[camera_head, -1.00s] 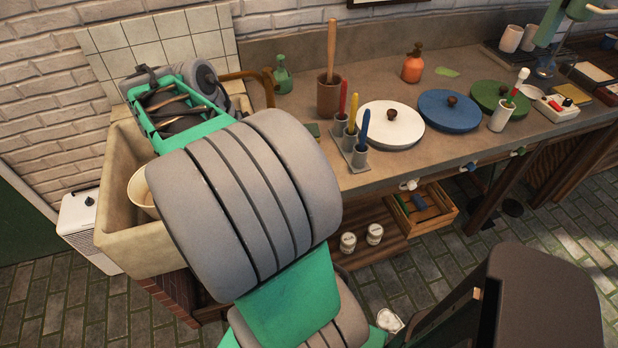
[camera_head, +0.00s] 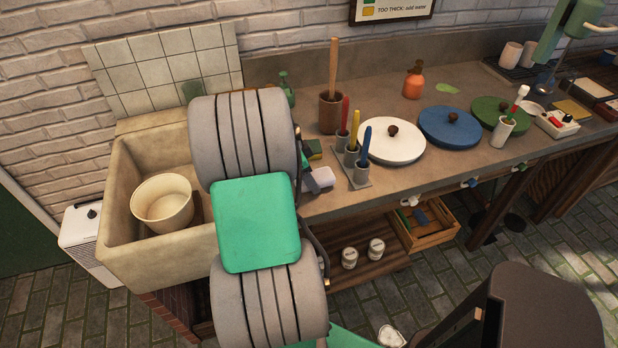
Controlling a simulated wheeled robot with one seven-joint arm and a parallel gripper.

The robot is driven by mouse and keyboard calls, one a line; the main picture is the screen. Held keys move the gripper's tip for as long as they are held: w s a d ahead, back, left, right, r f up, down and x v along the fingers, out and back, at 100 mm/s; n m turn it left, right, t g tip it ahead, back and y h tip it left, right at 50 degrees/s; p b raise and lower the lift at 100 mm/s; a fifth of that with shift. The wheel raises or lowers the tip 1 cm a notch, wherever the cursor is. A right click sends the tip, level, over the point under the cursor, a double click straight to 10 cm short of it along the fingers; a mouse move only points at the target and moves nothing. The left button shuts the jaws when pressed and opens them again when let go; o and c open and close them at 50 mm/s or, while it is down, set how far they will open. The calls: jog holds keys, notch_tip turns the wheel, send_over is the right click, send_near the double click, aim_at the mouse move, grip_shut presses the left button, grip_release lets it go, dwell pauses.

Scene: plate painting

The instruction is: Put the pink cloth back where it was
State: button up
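I cannot make out a pink cloth anywhere in this view. My grey and green arm covers the middle left, in front of the sink's right end and the near counter. My gripper (camera_head: 318,180) is mostly hidden behind the arm; only a small dark and pale grey part shows past its right side, over the counter (camera_head: 300,208) and left of the brush holder (camera_head: 358,178). Whether its fingers are open or shut, and whether they hold anything, is not visible.
A stone sink (camera_head: 125,205) with a cream bucket (camera_head: 162,202) in it is at left. A green-and-yellow sponge (camera_head: 315,148) lies near the brown pot (camera_head: 330,112). White (camera_head: 392,145), blue (camera_head: 450,128) and green (camera_head: 498,116) lids line the counter. An open crate (camera_head: 430,228) sits below.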

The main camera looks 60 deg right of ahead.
jog(key=shift+f, duration=0.6)
jog(key=o, duration=1.3)
jog(key=shift+r, duration=0.1)
jog(key=shift+w+r, duration=0.15)
jog(key=shift+r, duration=0.15)
jog(key=v, duration=1.2)
jog(key=w+a+r+n+t, duration=0.1)
jog(key=w+a+n+t, duration=0.2)
jog(key=w+a+n, duration=0.85)
jog(key=s+a+n+t+y, duration=0.1)
jog(key=a+n, duration=0.4)
jog(key=a, duration=0.4)
jog(key=s+a+f+n+t+y, duration=0.1)
jog(key=a+n, duration=0.4)
jog(key=a, duration=0.5)
jog(key=s+a+n+t+y, duration=0.1)
jog(key=a+n, duration=0.4)
jog(key=a, duration=0.4)
jog(key=shift+s+a+f+n, duration=0.2)
jog(key=shift+f+n, duration=0.1)
jog(key=shift+n, duration=0.05)
